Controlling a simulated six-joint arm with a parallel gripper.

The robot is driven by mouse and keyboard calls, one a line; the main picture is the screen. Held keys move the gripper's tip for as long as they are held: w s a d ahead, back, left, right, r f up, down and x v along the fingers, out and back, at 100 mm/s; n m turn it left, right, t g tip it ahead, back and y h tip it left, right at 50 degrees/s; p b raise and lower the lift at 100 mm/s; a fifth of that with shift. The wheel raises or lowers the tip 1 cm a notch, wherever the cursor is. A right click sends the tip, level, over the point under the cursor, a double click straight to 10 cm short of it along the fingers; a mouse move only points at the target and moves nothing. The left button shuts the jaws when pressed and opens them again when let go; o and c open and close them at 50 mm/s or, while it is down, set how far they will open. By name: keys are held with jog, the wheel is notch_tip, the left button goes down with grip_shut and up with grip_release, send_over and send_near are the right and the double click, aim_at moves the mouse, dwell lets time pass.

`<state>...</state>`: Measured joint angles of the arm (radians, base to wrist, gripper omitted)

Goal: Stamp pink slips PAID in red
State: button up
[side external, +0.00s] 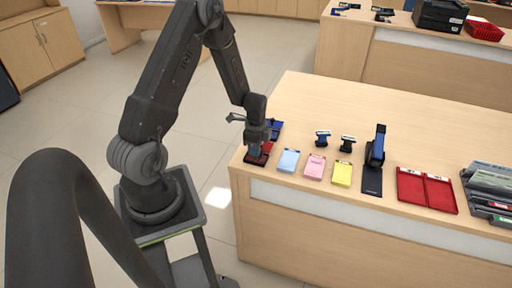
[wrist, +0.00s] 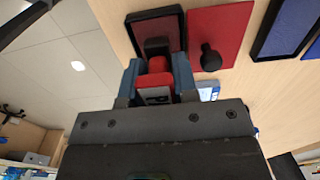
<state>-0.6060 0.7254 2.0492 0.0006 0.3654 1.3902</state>
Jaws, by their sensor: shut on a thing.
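My gripper (side external: 257,141) is low over the left end of the counter. In the wrist view my gripper (wrist: 157,78) is shut on a red stamp (wrist: 155,81) with a black end. The stamp is over the near part of the dark-framed red ink pad (wrist: 171,29); I cannot tell whether it touches the pad. The red pad (side external: 259,159) also shows under my gripper in the side view. A pink slip (side external: 315,167) lies flat between a light blue slip (side external: 288,161) and a yellow slip (side external: 342,174). Blue (side external: 322,138) and black (side external: 347,144) stamps stand behind them.
A red lid with a black knob (wrist: 230,28) and a blue ink pad (wrist: 286,30) lie beside the red pad. A tall black-and-blue device (side external: 376,150), a red two-part tray (side external: 426,190) and stacked grey trays (side external: 490,185) stand right. The counter's back is clear.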

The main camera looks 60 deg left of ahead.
jog(key=shift+f, duration=0.6)
dwell(1.3)
jog(key=shift+r, duration=0.15)
jog(key=shift+r, duration=2.95)
jog(key=w+d, duration=0.2)
jog(key=w, duration=0.1)
jog(key=w+d, duration=0.2)
jog(key=w, duration=0.1)
jog(key=w+d, duration=0.2)
jog(key=w, duration=0.1)
jog(key=shift+w+r, duration=0.1)
jog(key=shift+r, duration=0.15)
jog(key=w+d, duration=0.6)
jog(key=d, duration=0.1)
jog(key=shift+d+f, duration=0.15)
jog(key=shift+f, duration=2.4)
